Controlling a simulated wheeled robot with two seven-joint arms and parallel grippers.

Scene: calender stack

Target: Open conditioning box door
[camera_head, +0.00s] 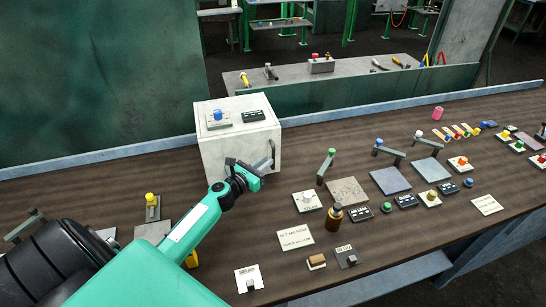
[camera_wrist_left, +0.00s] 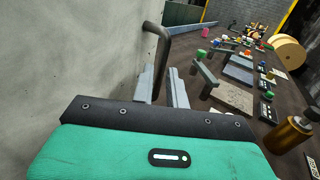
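The conditioning box (camera_head: 221,152) is a pale, box-shaped unit on the bench, with a blue knob and a dark label on top. Its door looks shut, and its pale face fills the left of the left wrist view (camera_wrist_left: 70,50). A dark bent door handle (camera_wrist_left: 163,48) stands out from that face, near its right edge in the head view (camera_head: 272,150). My left gripper (camera_head: 262,167) is at the handle. In the left wrist view its two grey fingers (camera_wrist_left: 161,88) are apart, with the handle's lower part appearing between them. Contact is unclear. My right gripper is not in view.
Right of the box are a green-topped lever (camera_head: 326,167), a brown bottle (camera_head: 334,217) and several plates, labels and knobs. A yellow-topped lever (camera_head: 152,207) stands left of my arm. Bare bench lies just in front of the box. A low rail (camera_head: 330,116) runs behind.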

